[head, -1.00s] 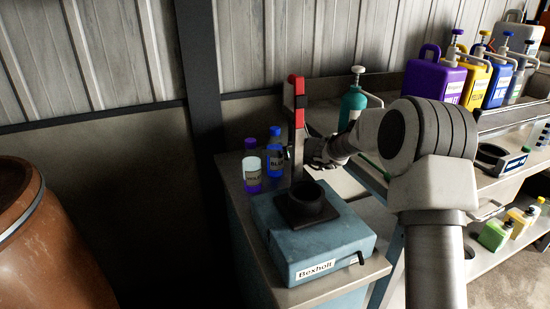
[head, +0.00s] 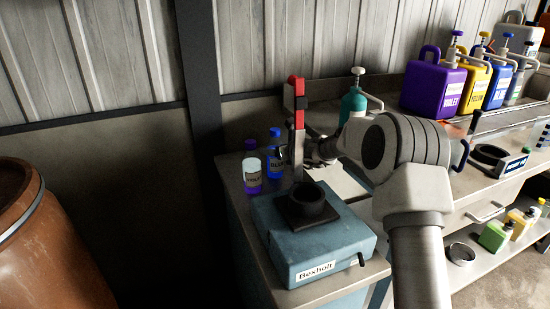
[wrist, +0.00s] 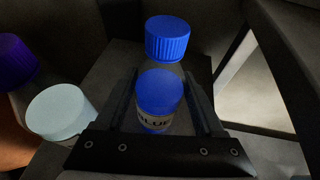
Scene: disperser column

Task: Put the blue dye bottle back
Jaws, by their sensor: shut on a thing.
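The blue dye bottle (head: 274,158) has a blue cap and stands on the bench top behind the blue-grey Boxholt machine. In the wrist view, the blue bottle (wrist: 168,38) shows its ribbed cap and part of a label reading BLUE. My gripper (head: 286,156) has come in from the right at the bottle. In the wrist view, my gripper (wrist: 160,95) has one finger on each side of the bottle's body and is shut on it. The bottle looks upright.
A violet bottle (head: 251,172) with a purple cap stands close on the left of the blue one. The Boxholt machine (head: 325,245) with its red-topped column (head: 299,105) is in front. A teal pump bottle (head: 353,103) and large jugs (head: 434,88) stand to the right.

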